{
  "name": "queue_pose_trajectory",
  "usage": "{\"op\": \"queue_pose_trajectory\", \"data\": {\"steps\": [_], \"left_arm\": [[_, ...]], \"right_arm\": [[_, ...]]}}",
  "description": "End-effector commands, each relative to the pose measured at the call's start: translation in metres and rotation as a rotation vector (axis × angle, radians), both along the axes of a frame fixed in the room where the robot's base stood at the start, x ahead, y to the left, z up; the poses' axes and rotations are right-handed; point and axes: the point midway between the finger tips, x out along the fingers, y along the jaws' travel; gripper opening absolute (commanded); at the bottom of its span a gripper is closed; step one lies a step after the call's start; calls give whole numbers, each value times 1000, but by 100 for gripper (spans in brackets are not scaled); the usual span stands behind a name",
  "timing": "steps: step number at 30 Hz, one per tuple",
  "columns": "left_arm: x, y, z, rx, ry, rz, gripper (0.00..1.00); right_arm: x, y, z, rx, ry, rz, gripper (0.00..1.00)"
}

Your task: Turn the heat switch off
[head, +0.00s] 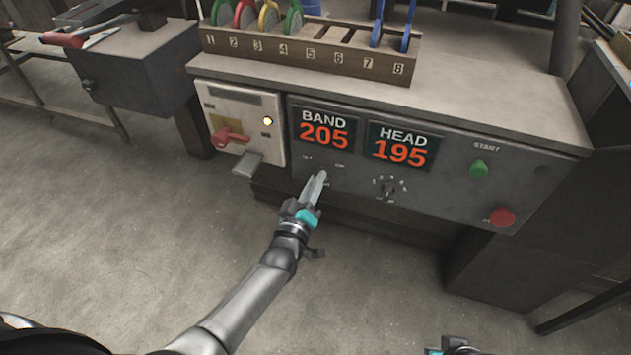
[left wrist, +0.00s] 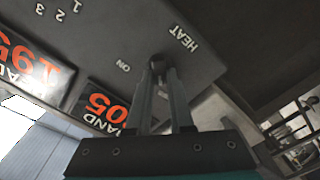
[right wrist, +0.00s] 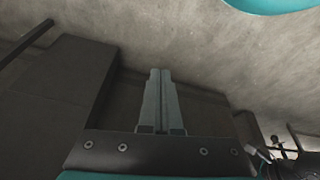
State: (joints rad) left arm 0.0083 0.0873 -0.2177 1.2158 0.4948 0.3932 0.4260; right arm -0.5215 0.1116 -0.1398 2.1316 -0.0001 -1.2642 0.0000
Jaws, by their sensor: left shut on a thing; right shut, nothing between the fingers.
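The heat switch (left wrist: 158,61) is a small dark knob on the grey control panel, between the labels HEAT and ON in the left wrist view. My left gripper (left wrist: 163,75) is shut on this knob, its fingertips at the panel face. In the head view the left gripper (head: 318,180) reaches the panel below the BAND display and hides most of the switch. My right gripper (right wrist: 160,75) is shut and empty, pointing toward dark cabinet surfaces in the right wrist view. Only a small part of it shows at the bottom of the head view.
The panel carries a BAND display (head: 324,131) reading 205 and a HEAD display (head: 401,148) reading 195. A dial (head: 389,187), a green START button (head: 478,168) and a red button (head: 501,217) sit to the right. A numbered rack (head: 310,55) stands above.

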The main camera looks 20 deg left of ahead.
Motion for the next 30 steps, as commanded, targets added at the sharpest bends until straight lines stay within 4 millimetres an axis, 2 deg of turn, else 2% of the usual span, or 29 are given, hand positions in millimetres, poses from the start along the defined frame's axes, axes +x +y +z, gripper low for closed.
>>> {"op": "queue_pose_trajectory", "data": {"steps": [4, 5, 12, 20, 24, 30], "left_arm": [[0, 0, 0, -4, 1, 1, 0], [0, 0, 0, -4, 1, 1, 22], [0, 0, 0, -2, 0, 0, 49], [0, 0, 0, -1, 0, 0, 50], [-7, 0, 0, -1, 3, 0, 50], [-32, 1, 1, 0, 5, -1, 50]], "right_arm": [[0, 0, 0, 0, 0, 0, 0], [0, 0, 0, 0, 0, 0, 0], [0, 0, 0, 1, -1, -1, 0], [0, 0, 1, 1, -1, -1, 0], [1, 0, 3, 1, -5, -1, 0], [-7, -1, -23, -5, 38, 2, 0]]}}
